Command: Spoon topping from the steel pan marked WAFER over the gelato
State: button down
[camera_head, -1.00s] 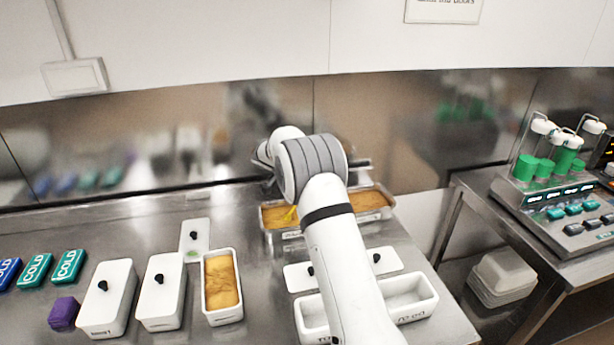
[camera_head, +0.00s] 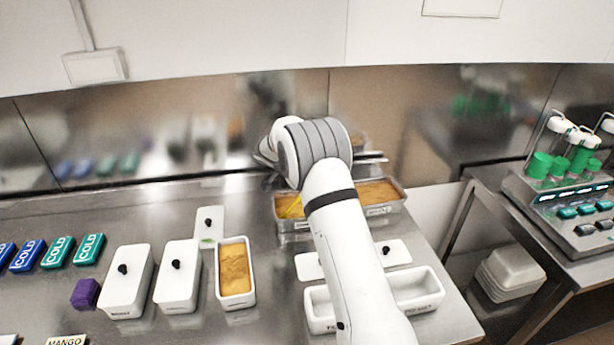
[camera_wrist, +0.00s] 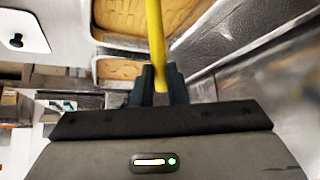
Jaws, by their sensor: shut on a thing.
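Two steel pans with golden crumbly topping stand side by side at the back. The left pan (camera_head: 285,226) is partly hidden by my arm; the right pan (camera_head: 380,210) has a front label too small to read surely, so I cannot tell which is WAFER. My gripper (camera_wrist: 158,82) is shut on a yellow spoon (camera_wrist: 155,35), which also shows over the left pan (camera_head: 292,207). The spoon's bowl is not clearly seen. My jaws are hidden behind my arm in the head view. A white tub of orange-yellow gelato (camera_head: 235,272) stands open left of my arm.
Two lidded white tubs (camera_head: 127,280) (camera_head: 178,275) stand left of the gelato. A loose lid (camera_head: 209,222) lies behind it. Empty white tubs (camera_head: 418,290) and lids (camera_head: 394,253) lie around my arm. COLD packs (camera_head: 58,252) and a purple block (camera_head: 85,293) are far left.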

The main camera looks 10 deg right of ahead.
jog(key=shift+w+d+f+g+y+p, duration=0.25)
jog(key=shift+d+f+y+p, duration=0.1)
jog(key=shift+d+y+p, duration=0.15)
jog(key=shift+w+d+f+g+y+p, duration=0.25)
jog(key=shift+d+f+y+p, duration=0.15)
jog(key=shift+p, duration=0.1)
jog(key=shift+d+r, duration=0.1)
jog(key=shift+w+d+r, duration=0.15)
jog(key=shift+d+r, duration=0.05)
jog(key=shift+r, duration=0.55)
jog(key=shift+w+d+r, duration=0.1)
jog(key=shift+d+r, duration=0.15)
jog(key=shift+r, duration=0.55)
jog(key=shift+w+d+r, duration=0.15)
jog(key=shift+d+r, duration=0.05)
jog(key=shift+r, duration=0.55)
jog(key=shift+d+r+p, duration=0.1)
jog(key=shift+d+p, duration=0.1)
jog(key=shift+p, duration=0.45)
jog(key=shift+w+d+f+g+y+p, duration=0.2)
jog(key=shift+w+d+g+y+p, duration=0.3)
jog(key=shift+d+y, duration=0.35)
jog(key=shift+w+d+f+g+y+p, duration=0.2)
jog(key=shift+w+d+g+y+p, duration=0.3)
jog(key=shift+d+y, duration=0.35)
